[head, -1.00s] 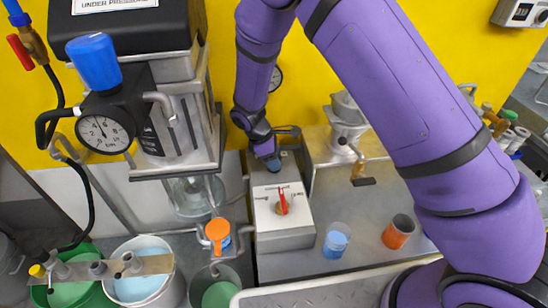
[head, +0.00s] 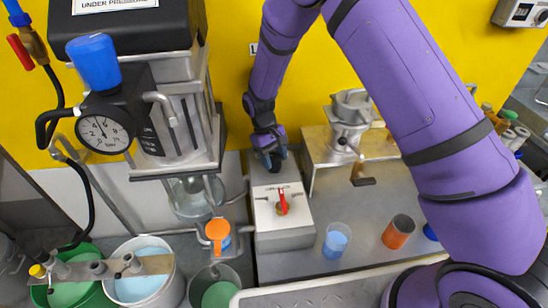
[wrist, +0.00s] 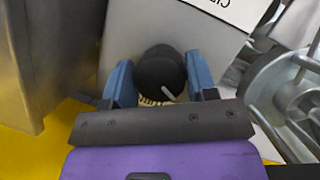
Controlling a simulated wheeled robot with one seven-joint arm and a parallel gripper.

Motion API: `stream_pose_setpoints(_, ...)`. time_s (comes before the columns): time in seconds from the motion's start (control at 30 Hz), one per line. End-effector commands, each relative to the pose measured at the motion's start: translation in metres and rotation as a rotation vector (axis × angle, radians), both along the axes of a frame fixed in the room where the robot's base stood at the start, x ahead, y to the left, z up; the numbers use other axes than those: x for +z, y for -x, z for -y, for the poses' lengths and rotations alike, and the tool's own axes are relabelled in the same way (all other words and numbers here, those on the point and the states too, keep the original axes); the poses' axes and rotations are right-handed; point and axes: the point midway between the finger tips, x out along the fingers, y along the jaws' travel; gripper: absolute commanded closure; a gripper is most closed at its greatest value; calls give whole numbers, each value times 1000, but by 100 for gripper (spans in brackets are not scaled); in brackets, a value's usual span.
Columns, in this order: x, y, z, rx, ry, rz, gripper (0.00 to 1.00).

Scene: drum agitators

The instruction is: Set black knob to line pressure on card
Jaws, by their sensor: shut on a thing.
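The black knob (wrist: 162,74) with a white pointer mark shows in the wrist view, between the blue fingers of my gripper (wrist: 160,82). My gripper is shut on it. The pointer slants in that view. In the head view my gripper (head: 270,158) is at the back end of the metal box (head: 284,240), and it hides the knob there. In the head view a white label (head: 253,48) on the yellow wall is mostly hidden by my arm. No pressure value is readable on either.
A red-handled selector (head: 282,205) sits on the box top. A pressure gauge (head: 103,133) and blue knob (head: 94,62) are at left. A metal funnel unit (head: 350,120) stands close right of my gripper. Cups and buckets stand in front.

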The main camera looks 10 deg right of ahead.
Motion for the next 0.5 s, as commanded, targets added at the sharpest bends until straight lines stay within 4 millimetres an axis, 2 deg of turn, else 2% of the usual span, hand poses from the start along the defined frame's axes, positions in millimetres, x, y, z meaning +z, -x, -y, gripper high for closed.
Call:
stream_pose_setpoints(0.2, 0, -1, 1, -169, -1, 1, 72)
stream_pose_setpoints(0.5, 0, 0, 0, -317, -1, 2, 72)
